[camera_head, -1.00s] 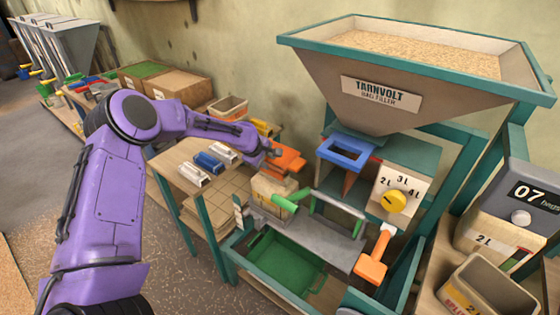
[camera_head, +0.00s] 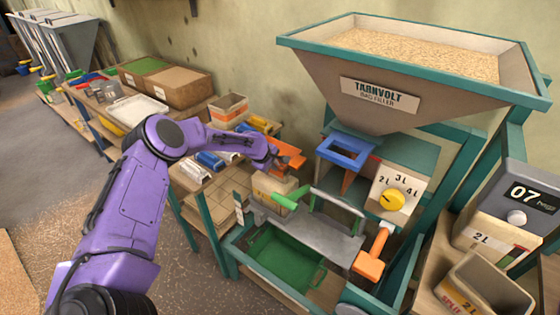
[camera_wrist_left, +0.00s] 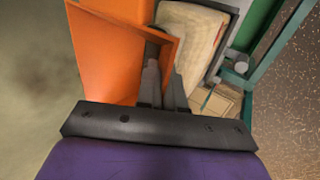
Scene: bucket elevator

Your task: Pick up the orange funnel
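The orange funnel (camera_head: 290,160) is at the right end of the wooden bench in the head view, above a pale sack-like block (camera_head: 272,188). My left gripper (camera_head: 274,154) reaches it from the left. In the left wrist view, the orange funnel (camera_wrist_left: 105,50) fills the upper left as a wide, open, angled shape. The dark fingers of my left gripper (camera_wrist_left: 163,75) are close together at its right wall and look shut on that wall. The fingertips are partly hidden by the funnel. I cannot tell whether it is clear of its support. My right gripper is out of view.
The bag filler's hopper (camera_head: 420,60) overhangs the right side. A green tray (camera_head: 285,262) is below. Blocks and boxes (camera_head: 228,108) crowd the bench behind.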

